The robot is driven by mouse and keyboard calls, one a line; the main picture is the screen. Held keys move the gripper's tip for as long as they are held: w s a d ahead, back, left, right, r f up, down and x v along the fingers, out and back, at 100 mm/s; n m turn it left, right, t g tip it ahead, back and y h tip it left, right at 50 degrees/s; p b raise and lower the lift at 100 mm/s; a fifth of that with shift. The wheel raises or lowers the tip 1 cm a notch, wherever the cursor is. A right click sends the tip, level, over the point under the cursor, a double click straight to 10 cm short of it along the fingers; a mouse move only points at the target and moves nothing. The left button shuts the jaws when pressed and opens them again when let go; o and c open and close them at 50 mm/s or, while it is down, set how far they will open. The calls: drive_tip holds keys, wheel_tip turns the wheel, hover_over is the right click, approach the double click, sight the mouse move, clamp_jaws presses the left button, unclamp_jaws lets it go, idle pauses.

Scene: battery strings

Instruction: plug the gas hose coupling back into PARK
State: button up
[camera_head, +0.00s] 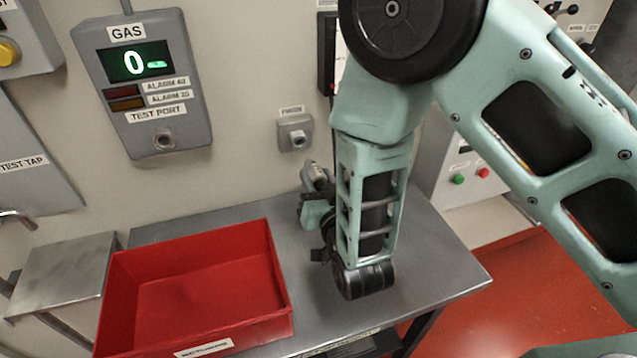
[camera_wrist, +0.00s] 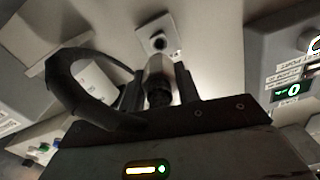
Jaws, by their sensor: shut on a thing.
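The PARK socket (camera_head: 295,133) is a small grey wall plate with a round port, under a small label too blurred to read surely. It also shows in the wrist view (camera_wrist: 157,43), and its port looks empty. My gripper (camera_wrist: 160,85) is shut on the grey cylindrical hose coupling (camera_wrist: 158,72), one dark finger on each side. The coupling points toward the socket, with a visible gap between them. The black hose (camera_wrist: 62,82) loops off to the left in the wrist view. In the head view the coupling (camera_head: 314,176) shows below the socket; my arm hides most of the gripper.
The GAS panel (camera_head: 150,85) reads 0 and has a TEST PORT (camera_head: 164,140) left of the socket. A red bin (camera_head: 200,335) stands on the steel table (camera_head: 440,275) below. The table's right part is clear. A grey cabinet with buttons (camera_head: 470,170) stands at right.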

sight(308, 159)
drive_tip(key=shift+b+x, duration=0.5)
drive_tip(key=shift+x, duration=2.15)
drive_tip(key=shift+b, duration=0.95)
drive_tip(key=shift+b+x, duration=0.65)
drive_tip(key=shift+x, duration=1.05)
drive_tip(key=o, duration=1.3)
drive_tip(key=shift+c, duration=0.2)
